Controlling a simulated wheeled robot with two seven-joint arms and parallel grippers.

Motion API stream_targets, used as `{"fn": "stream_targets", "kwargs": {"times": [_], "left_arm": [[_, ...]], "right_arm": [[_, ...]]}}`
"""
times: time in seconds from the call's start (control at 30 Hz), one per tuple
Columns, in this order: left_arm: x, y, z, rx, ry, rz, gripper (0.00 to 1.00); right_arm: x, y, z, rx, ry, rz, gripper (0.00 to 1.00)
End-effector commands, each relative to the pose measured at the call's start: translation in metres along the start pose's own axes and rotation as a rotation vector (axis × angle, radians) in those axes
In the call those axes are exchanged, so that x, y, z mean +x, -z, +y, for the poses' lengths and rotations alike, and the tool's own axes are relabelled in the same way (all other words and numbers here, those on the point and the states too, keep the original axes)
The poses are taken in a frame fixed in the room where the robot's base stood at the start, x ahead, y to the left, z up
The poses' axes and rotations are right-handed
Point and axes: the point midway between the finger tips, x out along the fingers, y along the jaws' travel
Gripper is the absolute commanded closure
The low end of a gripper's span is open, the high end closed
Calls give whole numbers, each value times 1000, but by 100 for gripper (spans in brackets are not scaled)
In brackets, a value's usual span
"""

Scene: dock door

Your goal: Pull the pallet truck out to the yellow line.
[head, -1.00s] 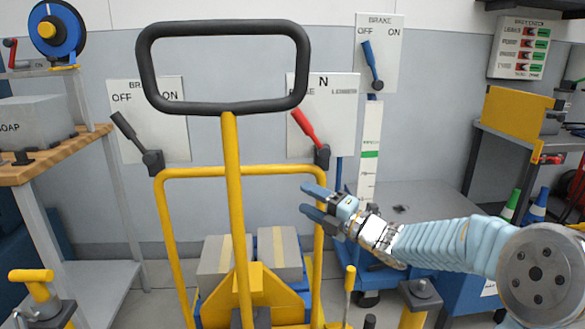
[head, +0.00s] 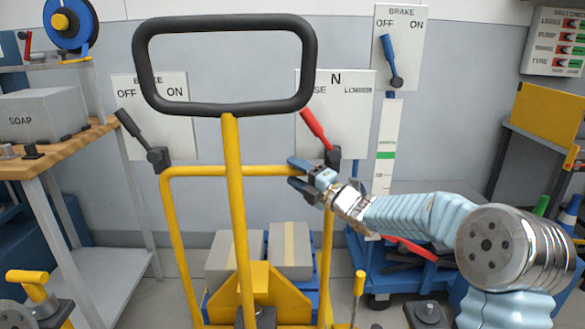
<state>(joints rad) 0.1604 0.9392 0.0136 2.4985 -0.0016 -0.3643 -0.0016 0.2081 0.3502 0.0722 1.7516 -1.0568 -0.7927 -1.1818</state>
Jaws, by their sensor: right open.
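The yellow pallet truck (head: 233,200) stands in front of me, with a black loop handle (head: 226,108) on top of its upright tiller. Its yellow frame carries grey boxes (head: 290,250) low down. Behind it are a black brake lever (head: 137,132) on the left, leaning toward OFF, and a red lever (head: 315,128) on the panel marked N. A blue brake lever (head: 389,60) leans toward OFF at the upper right. My right gripper (head: 292,174) is open and empty, just below the red lever and by the frame's top right corner. The yellow line and my left gripper are not in view.
A workbench (head: 75,150) with a grey SOAP box (head: 40,113) stands at the left. A blue cart (head: 400,275) is behind my right arm. A yellow panel (head: 548,112) stands on a bench at the right. A yellow-handled post (head: 35,290) is at lower left.

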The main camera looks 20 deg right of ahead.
Motion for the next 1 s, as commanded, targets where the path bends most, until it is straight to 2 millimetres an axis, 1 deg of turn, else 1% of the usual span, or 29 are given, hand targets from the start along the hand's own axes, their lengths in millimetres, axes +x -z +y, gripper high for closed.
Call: {"fn": "stream_targets", "kwargs": {"times": [0.03,0.1,0.2,0.47,0.8,0.83,1.0], "left_arm": [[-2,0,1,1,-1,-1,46],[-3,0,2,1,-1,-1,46],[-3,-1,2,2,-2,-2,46],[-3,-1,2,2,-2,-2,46],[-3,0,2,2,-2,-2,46],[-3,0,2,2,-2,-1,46],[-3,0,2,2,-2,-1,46]], "right_arm": [[6,0,1,1,0,1,45],[12,0,0,1,1,0,45],[17,0,0,0,0,0,45],[17,0,0,0,0,0,45],[17,0,0,0,1,0,97],[17,0,0,0,1,0,100],[17,0,0,0,1,0,100]]}}
